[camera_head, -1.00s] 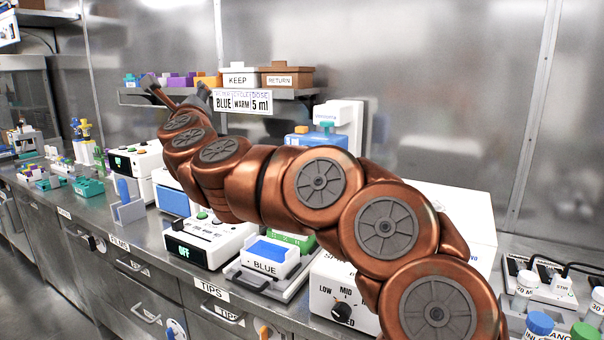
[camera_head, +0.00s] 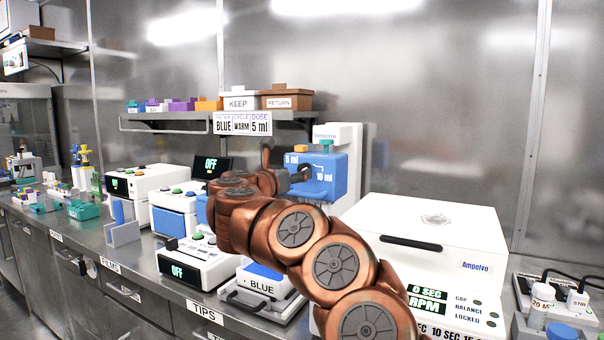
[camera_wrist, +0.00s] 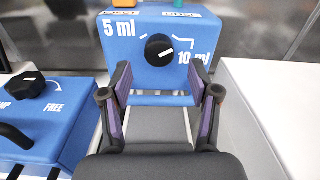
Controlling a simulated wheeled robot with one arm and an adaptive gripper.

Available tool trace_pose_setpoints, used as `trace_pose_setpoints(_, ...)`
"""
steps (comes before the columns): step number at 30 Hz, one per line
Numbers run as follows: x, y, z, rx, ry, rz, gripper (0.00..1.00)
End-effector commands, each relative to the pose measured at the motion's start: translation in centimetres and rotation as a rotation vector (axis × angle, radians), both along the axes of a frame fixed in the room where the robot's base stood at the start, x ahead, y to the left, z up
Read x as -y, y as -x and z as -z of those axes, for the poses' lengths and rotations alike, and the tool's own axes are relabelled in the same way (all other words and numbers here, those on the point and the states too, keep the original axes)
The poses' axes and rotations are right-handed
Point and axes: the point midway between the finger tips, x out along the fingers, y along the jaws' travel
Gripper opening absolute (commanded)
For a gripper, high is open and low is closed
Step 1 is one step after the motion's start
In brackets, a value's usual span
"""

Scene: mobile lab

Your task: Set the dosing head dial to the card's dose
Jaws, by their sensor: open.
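The blue dosing head (camera_head: 328,182) is on the white dispenser stand at the back of the bench. In the wrist view its front face (camera_wrist: 120,62) has a black round dial (camera_wrist: 159,48) between a 5 ml mark on the left and a 10 ml mark on the right. A small white mark shows on the dial's right side. The card (camera_head: 242,124) on the shelf edge reads BLUE, WARM, 5 ml. My gripper (camera_wrist: 160,82) is open and empty, its fingers apart, just in front of and below the dial. In the head view my gripper (camera_head: 284,166) partly hides the dosing head.
A blue unit with a black knob marked FREE (camera_wrist: 32,85) stands close on the left. A large white centrifuge (camera_head: 430,225) stands to the right. A tray marked BLUE (camera_head: 260,284) sits in front. The shelf (camera_head: 180,115) hangs above, with KEEP and RETURN bins.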

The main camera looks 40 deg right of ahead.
Motion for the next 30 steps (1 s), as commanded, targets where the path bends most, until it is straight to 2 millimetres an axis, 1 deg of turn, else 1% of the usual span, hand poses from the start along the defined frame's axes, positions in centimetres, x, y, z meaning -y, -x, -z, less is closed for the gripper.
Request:
trace_pose_setpoints(1,0.7,-0.2,0.1,-0.001,0.000,0.003,0.61)
trace_pose_setpoints(6,2.9,-0.7,-0.1,0.000,0.001,0.003,0.61)
trace_pose_setpoints(9,3.7,-1.2,0.1,-0.003,0.002,-0.002,0.61)
trace_pose_setpoints(14,4.4,-1.4,0.0,0.000,0.002,-0.002,0.61)
trace_pose_setpoints(21,4.4,-1.4,0.0,0.000,0.002,-0.003,0.60)
trace_pose_setpoints(30,4.4,-1.4,0.0,0.000,0.002,-0.003,0.29)
